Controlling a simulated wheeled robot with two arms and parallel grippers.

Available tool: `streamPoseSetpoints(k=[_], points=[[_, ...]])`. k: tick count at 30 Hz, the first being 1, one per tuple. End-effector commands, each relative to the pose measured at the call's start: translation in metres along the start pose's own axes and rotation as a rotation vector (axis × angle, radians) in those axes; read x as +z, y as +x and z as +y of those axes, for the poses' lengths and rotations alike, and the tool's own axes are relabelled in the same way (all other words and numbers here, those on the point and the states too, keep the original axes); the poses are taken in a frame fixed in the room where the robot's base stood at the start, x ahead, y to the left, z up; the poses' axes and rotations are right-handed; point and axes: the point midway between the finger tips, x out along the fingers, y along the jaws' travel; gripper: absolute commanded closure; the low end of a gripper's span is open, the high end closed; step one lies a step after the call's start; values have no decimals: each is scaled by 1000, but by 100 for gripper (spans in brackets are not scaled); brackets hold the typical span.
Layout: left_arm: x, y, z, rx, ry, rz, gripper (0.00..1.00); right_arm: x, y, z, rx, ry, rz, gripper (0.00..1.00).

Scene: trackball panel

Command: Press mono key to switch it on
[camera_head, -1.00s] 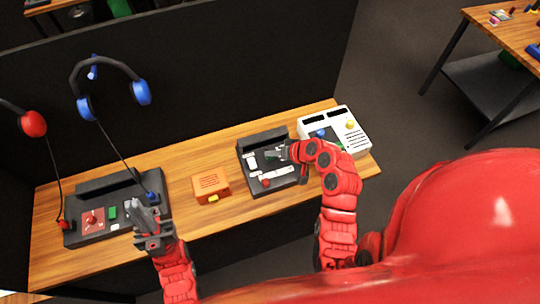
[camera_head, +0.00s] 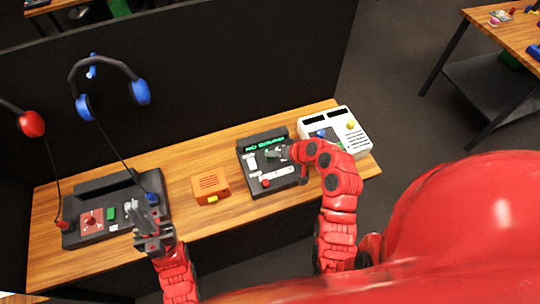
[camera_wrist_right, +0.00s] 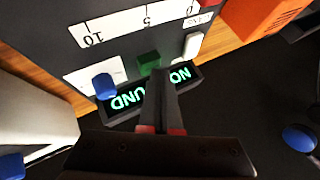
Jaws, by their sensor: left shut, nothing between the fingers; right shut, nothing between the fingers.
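The black control panel (camera_head: 256,181) stands on the wooden table. Its display (camera_head: 265,145) is lit with green letters; in the right wrist view the display (camera_wrist_right: 126,101) reads upside down, partly hidden, with "NO" and "UND" visible. A green key (camera_wrist_right: 148,62), a white key (camera_wrist_right: 192,45) and a blue knob (camera_wrist_right: 105,85) lie near the display. No label saying mono is readable. My right gripper (camera_head: 276,155) is shut and empty, its tips (camera_wrist_right: 160,72) at the green key; contact cannot be told. My left gripper (camera_head: 145,212) is shut and empty over the left panel.
An orange box (camera_head: 208,184) stands left of the panel, and a white device (camera_head: 350,139) stands to its right. The left black panel (camera_head: 85,238) has a headphone cable. Blue headphones (camera_head: 140,92) hang on the dark partition (camera_head: 220,90) behind the table.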

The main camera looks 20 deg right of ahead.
Motion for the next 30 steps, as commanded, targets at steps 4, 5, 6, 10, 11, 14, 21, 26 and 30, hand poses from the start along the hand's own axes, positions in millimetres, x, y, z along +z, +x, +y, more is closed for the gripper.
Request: streamPoseSetpoints(k=[4,5,6,10,11,14,21,26,30], points=[[-1,4,0,0,0,0,100,-5,-6,-4,0,-1,2,100],[-1,5,0,0,0,0,100,-6,-8,-6,0,-1,2,100],[-1,7,0,0,0,0,100,-9,-11,-8,0,-1,2,100],[-2,13,-1,0,0,0,100,-16,-21,-15,0,0,0,100],[-2,14,-1,0,0,0,100,-18,-24,-17,0,0,0,100],[-3,18,-1,0,0,0,100,-24,-32,-23,1,-2,4,100],[-4,22,-1,0,0,0,100,-31,-42,-31,-1,0,1,100],[-4,22,-1,0,0,0,100,-30,-42,-30,0,0,0,100],[-4,22,-1,0,0,0,100,-30,-42,-30,0,0,0,100]])
